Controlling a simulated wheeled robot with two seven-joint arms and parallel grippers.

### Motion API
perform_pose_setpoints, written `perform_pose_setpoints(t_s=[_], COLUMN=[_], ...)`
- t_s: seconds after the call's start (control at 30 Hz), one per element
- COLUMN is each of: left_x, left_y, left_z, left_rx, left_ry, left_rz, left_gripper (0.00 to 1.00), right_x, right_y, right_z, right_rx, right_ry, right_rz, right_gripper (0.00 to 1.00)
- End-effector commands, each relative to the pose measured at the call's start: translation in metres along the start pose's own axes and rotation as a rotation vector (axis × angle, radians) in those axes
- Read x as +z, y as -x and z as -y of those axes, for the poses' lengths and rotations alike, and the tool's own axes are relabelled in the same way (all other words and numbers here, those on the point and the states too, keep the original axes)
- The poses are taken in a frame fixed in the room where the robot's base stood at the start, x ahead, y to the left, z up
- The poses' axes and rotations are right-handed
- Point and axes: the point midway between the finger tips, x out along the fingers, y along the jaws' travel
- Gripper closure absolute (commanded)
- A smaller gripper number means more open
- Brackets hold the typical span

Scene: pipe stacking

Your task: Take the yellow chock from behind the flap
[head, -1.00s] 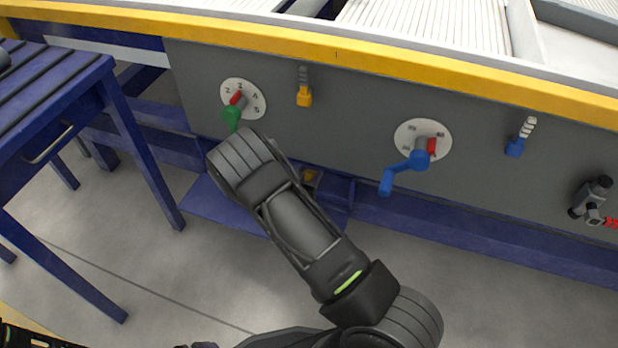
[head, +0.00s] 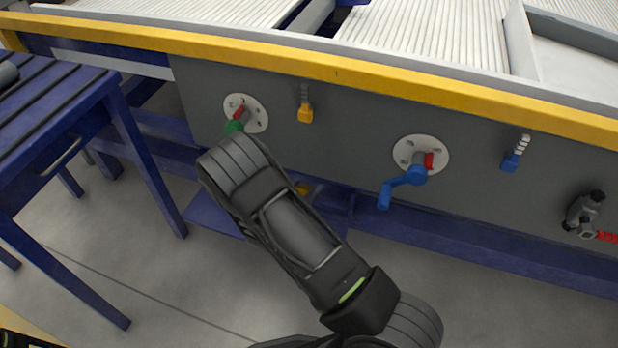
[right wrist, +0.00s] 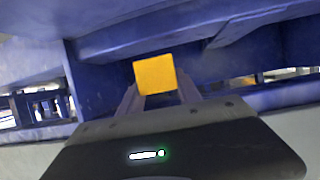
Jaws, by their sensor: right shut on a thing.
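The yellow chock (right wrist: 154,74) is a small block between the two fingertips of my right gripper (right wrist: 157,84) in the right wrist view. The gripper is shut on it, with blue frame surfaces close behind and above. In the head view a small yellow piece (head: 303,189) shows beside my right forearm, low under the grey panel. My forearm hides most of that gripper there. A flat blue plate (head: 208,212) lies low, left of the forearm; I cannot tell whether it is the flap.
The grey panel (head: 350,130) carries a green-handled dial (head: 246,112), a blue-handled dial (head: 420,154), a yellow-tipped peg (head: 305,110) and a blue-tipped peg (head: 512,158). A blue slatted table (head: 60,90) stands at left. The floor in front is clear.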

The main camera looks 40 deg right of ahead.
Motion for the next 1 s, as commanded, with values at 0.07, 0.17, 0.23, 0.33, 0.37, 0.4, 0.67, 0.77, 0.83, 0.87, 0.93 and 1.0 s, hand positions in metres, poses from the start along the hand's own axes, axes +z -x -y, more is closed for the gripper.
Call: perform_pose_setpoints(t_s=[0.07, 0.17, 0.23, 0.33, 0.37, 0.4, 0.67, 0.77, 0.83, 0.87, 0.93, 1.0], left_x=[0.001, 0.002, 0.003, 0.004, 0.004, 0.004, 0.005, 0.005, 0.005, 0.005, 0.005, 0.005], left_y=[0.009, 0.014, 0.017, 0.02, 0.021, 0.021, 0.023, 0.023, 0.023, 0.023, 0.023, 0.023], left_z=[-0.003, -0.005, -0.007, -0.009, -0.009, -0.01, -0.011, -0.011, -0.011, -0.011, -0.011, -0.011], left_rx=[0.0, 0.001, 0.002, 0.004, 0.004, 0.004, 0.005, 0.006, 0.006, 0.006, 0.006, 0.006], left_ry=[0.0, -0.002, -0.003, -0.005, -0.005, -0.006, -0.007, -0.007, -0.007, -0.007, -0.007, -0.007], left_rz=[0.003, 0.006, 0.009, 0.011, 0.012, 0.013, 0.015, 0.015, 0.015, 0.015, 0.015, 0.015], left_gripper=[0.0, 0.0, 0.0, 0.0, 0.0, 0.0, 0.0, 0.0, 0.0, 0.0, 0.0, 0.0], right_x=[0.007, 0.018, 0.026, 0.036, 0.038, 0.041, 0.05, 0.051, 0.051, 0.051, 0.051, 0.05], right_y=[0.024, 0.052, 0.07, 0.091, 0.097, 0.102, 0.122, 0.122, 0.122, 0.122, 0.122, 0.122], right_z=[0.001, 0.0, 0.0, 0.0, 0.0, 0.0, 0.0, -0.001, 0.0, 0.0, 0.0, 0.0], right_rx=[-0.004, -0.003, -0.004, -0.003, -0.002, -0.002, 0.0, 0.001, 0.0, 0.0, 0.0, 0.0], right_ry=[0.004, 0.004, 0.004, 0.004, 0.004, 0.003, 0.0, -0.001, -0.001, 0.0, 0.0, 0.0], right_rz=[0.003, 0.001, 0.0, 0.0, 0.001, -0.001, -0.001, -0.001, -0.001, -0.001, -0.001, -0.001], right_gripper=[1.0, 1.0, 1.0, 1.0, 1.0, 1.0, 1.0, 1.0, 1.0, 1.0, 1.0, 1.0])
